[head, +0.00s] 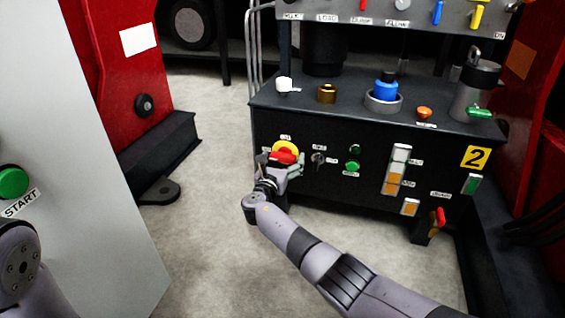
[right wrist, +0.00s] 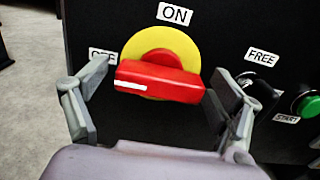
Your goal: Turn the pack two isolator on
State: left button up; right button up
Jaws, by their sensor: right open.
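The isolator is a red bar handle (right wrist: 160,82) on a yellow disc (right wrist: 185,45), on the black front panel of the station marked 2. In the head view the red handle (head: 284,157) shows just beyond my right gripper (head: 279,165). The handle lies nearly level, its white mark at the left end beside the OFF label (right wrist: 102,54). The ON label (right wrist: 175,14) is above the disc. My right gripper (right wrist: 161,72) is open, one finger at each end of the handle; I cannot tell whether they touch it. My left gripper is out of view.
Right of the isolator are a FREE key switch (head: 318,158) and a green START button (head: 352,167). A red-handled lever (head: 439,218) is lower right. A grey cabinet with a green START button (head: 12,182) stands at left. The floor between is clear.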

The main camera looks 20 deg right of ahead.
jog(key=c, duration=1.1)
jog(key=shift+c, duration=0.3)
jog(key=shift+m, duration=0.3)
jog(key=m+b, duration=0.2)
jog(key=m, duration=0.2)
jog(key=shift+f+m, duration=0.1)
jog(key=shift+m, duration=0.3)
jog(key=m+b, duration=0.3)
jog(key=m, duration=0.2)
jog(key=m+b, duration=0.2)
jog(key=m, duration=0.1)
jog(key=shift+m, duration=0.4)
jog(key=shift+m+b, duration=0.3)
jog(key=shift+m, duration=1.5)
